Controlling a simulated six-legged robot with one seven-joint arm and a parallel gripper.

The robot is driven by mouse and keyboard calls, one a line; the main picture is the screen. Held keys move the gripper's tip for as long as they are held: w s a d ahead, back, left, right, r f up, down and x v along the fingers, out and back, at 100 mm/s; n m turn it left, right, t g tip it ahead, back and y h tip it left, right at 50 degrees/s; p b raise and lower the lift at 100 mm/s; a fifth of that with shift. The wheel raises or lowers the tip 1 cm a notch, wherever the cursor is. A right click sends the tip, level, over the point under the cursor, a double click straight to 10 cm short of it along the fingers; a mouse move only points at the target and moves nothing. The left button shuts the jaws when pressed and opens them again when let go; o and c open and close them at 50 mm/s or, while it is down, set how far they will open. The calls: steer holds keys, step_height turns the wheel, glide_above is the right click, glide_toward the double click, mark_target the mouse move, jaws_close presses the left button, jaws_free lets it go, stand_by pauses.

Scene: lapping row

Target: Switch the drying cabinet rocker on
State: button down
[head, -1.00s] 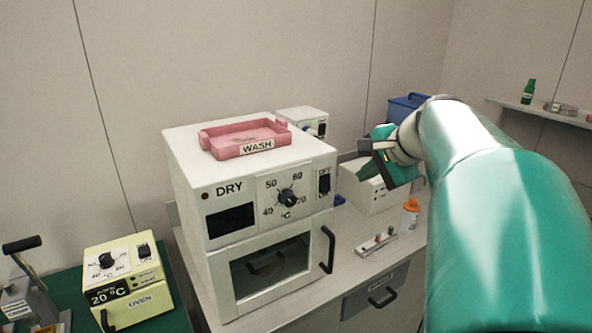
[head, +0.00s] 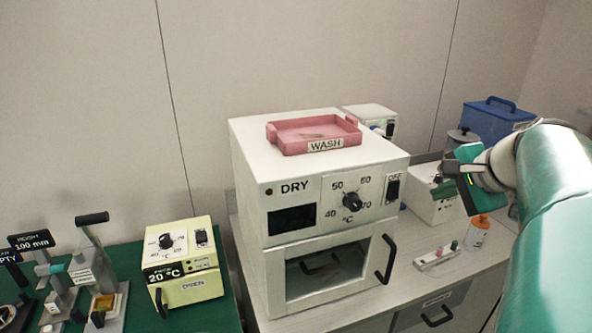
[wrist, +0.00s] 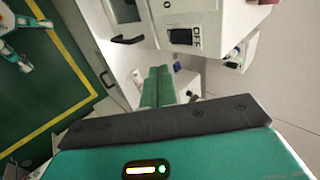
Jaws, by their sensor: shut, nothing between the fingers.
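The white drying cabinet (head: 250,160), labelled DRY, stands on the bench in the middle of the head view. Its black rocker (head: 393,188) sits at the upper right of the front panel, with an OFF label by it. The rocker also shows in the wrist view (wrist: 181,37), near the top. My gripper (head: 448,178) is to the right of the cabinet, apart from the rocker. In the wrist view its green fingers (wrist: 158,84) are together, shut and empty, with a gap between them and the rocker.
A pink WASH tray (head: 318,134) lies on the cabinet. The cabinet has a dial (head: 351,200) and a black door handle (head: 386,259). A yellow oven (head: 183,265) stands at left. An orange bottle (head: 477,233) and a small rack (head: 437,257) are at right.

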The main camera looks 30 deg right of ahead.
glide_toward(394, 199)
steer(key=s+f+x, duration=0.1)
steer(key=x, duration=0.5)
steer(key=shift+w+r, duration=0.25)
steer(key=shift+w, duration=0.2)
steer(key=shift+w+f, duration=0.1)
steer(key=shift+w, duration=0.1)
stand_by(0.4)
